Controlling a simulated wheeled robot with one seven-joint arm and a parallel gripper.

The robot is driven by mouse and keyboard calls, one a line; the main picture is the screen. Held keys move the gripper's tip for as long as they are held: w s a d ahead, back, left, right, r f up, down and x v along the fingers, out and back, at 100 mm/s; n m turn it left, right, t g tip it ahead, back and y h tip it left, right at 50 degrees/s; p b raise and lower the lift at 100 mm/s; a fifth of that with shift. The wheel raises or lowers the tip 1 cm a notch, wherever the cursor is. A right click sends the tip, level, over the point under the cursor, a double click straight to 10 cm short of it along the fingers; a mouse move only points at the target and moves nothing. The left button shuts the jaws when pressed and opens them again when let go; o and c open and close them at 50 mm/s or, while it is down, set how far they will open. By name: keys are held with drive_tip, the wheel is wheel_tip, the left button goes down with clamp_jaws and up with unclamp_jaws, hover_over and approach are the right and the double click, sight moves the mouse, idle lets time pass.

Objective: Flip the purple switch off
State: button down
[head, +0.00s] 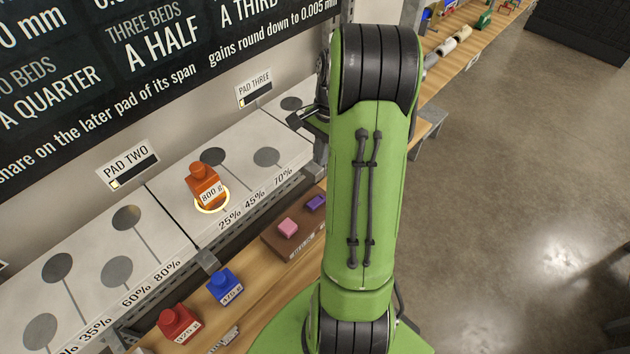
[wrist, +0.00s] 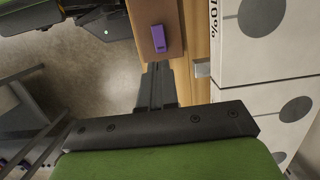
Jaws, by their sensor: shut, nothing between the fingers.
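The purple switch (head: 316,202) is a small block on top of a brown box (head: 272,240), beside a pink switch (head: 287,228). In the wrist view the purple switch (wrist: 160,39) stands just beyond the fingertips of my gripper (wrist: 158,68). The dark fingers are together with nothing between them. In that picture a gap shows between the fingertips and the switch; their difference in height is hard to judge. In the head view my green arm hides most of the gripper and stands right beside the box. Which way the purple switch is tilted is unclear.
The brown box sits on a wooden shelf (head: 253,292) with a red weight (head: 178,323) and a blue weight (head: 225,288). Behind it runs a raised white ledge with grey discs, where an orange weight (head: 202,184) stands. Open floor (head: 520,200) lies to the right.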

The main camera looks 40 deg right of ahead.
sight(313, 205)
drive_tip(key=shift+a, duration=0.25)
drive_tip(key=a+f+b, duration=0.1)
drive_tip(key=f, duration=0.3)
drive_tip(key=f+b, duration=0.1)
drive_tip(key=f, duration=0.4)
drive_tip(key=a+f+b, duration=0.1)
drive_tip(key=f, duration=0.4)
drive_tip(key=shift+a, duration=0.3)
drive_tip(key=shift+a+f+h+b, duration=0.2)
drive_tip(key=shift+f+h+b, duration=0.25)
drive_tip(key=shift+b, duration=0.6)
drive_tip(key=shift+s+a+h, duration=0.1)
drive_tip(key=shift+s+h, duration=0.1)
drive_tip(key=shift+h, duration=0.05)
drive_tip(key=shift+s+a+r, duration=0.1)
drive_tip(key=shift+a, duration=0.1)
drive_tip(key=shift+d, duration=0.2)
drive_tip(key=shift+d, duration=0.1)
